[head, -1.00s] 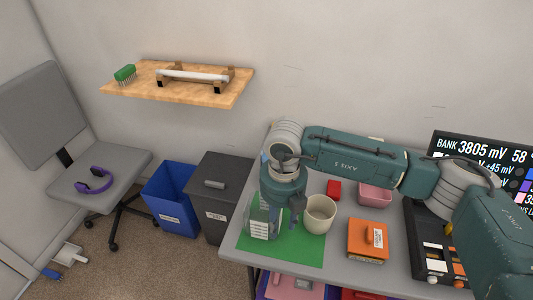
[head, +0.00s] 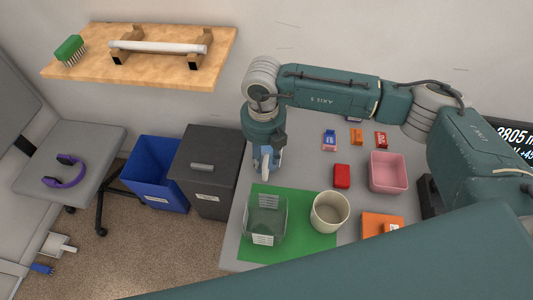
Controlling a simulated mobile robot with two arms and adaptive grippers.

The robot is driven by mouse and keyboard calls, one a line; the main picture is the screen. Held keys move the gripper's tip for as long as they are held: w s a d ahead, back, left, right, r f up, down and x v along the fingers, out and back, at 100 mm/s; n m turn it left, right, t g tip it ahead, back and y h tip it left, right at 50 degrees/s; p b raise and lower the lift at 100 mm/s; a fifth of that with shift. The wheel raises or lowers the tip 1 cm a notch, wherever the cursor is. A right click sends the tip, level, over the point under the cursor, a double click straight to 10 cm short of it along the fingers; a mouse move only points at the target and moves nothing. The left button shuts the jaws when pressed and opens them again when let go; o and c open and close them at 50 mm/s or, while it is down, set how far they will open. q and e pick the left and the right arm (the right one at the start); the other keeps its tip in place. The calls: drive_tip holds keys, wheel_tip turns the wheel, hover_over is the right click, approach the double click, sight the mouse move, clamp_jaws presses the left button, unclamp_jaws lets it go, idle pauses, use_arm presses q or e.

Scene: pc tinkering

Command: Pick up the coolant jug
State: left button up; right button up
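My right gripper (head: 268,155) points down over the back left part of the grey table, behind the green mat. A small white and blue thing (head: 262,165) shows at its fingers. It may be the coolant jug, but it is mostly hidden by the gripper. I cannot tell whether the fingers are closed on it. My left gripper is not in view.
A clear bin (head: 265,222) and a cream cup (head: 329,212) stand on the green mat (head: 295,247). A red box (head: 342,176), a pink bin (head: 388,172) and an orange box (head: 380,222) are to the right. A dark bin (head: 205,165) stands left of the table.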

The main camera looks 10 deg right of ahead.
sight(265, 169)
drive_tip(key=shift+f, duration=0.95)
wheel_tip(265, 169, down, 5)
drive_tip(key=p, duration=0.2)
drive_tip(key=shift+s+p, duration=0.15)
drive_tip(key=shift+p, duration=0.15)
drive_tip(key=shift+f, duration=0.2)
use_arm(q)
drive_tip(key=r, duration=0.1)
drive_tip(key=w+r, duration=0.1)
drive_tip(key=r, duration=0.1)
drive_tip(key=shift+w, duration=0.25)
use_arm(e)
drive_tip(key=shift+f, duration=0.15)
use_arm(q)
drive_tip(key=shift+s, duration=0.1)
use_arm(e)
drive_tip(key=shift+c, duration=0.6)
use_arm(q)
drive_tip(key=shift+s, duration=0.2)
use_arm(e)
clamp_jaws()
